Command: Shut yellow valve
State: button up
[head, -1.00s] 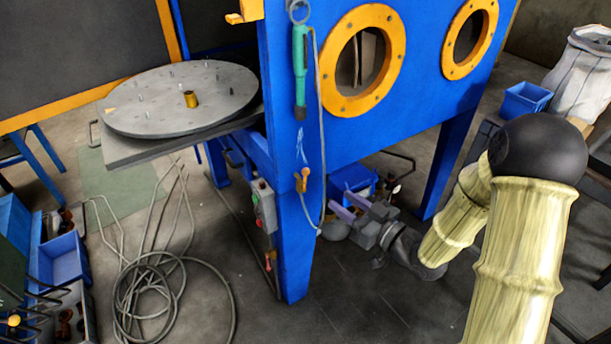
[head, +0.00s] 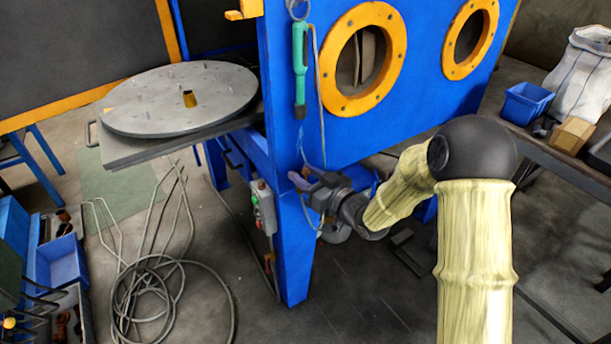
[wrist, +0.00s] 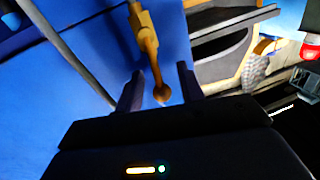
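The yellow valve (wrist: 145,38) is on the blue cabinet leg at the top centre of the wrist view. Its lever points down and slightly right, ending in a rounded tip. My gripper (wrist: 160,72) is open, with one dark finger on each side of the lever's lower end. Gaps show between the lever and both fingers, so it is not gripped. In the head view my gripper (head: 302,178) is at the front leg of the blue cabinet and hides the valve there.
The blue cabinet (head: 350,128) has round orange-rimmed ports. A green-handled tool (head: 300,75) and a thin hose hang above my gripper. A control box (head: 263,205) is on the leg to the left. A bench with a blue bin (head: 527,102) stands right. Coiled cable (head: 170,295) lies on the floor.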

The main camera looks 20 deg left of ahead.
grip_shut()
jog(key=shift+w+d+m, duration=0.1)
jog(key=shift+d+m, duration=0.05)
jog(key=shift+m, duration=0.15)
jog(key=shift+w+d+f+m+t+p, duration=0.1)
jog(key=shift+w+d+m+t+p, duration=0.25)
jog(key=shift+m+p, duration=0.55)
jog(key=w+f+m+t, duration=0.1)
jog(key=m, duration=0.4)
jog(key=d+f+m+t+p, duration=0.1)
jog(key=f+m, duration=0.1)
jog(key=m, duration=0.4)
jog(key=w+d+f+m+t+p, duration=0.1)
jog(key=f+m, duration=0.1)
jog(key=m, duration=0.3)
jog(key=shift+w+d+m+t, duration=0.1)
jog(key=shift+w+m+t, duration=0.2)
jog(key=shift+m, duration=0.1)
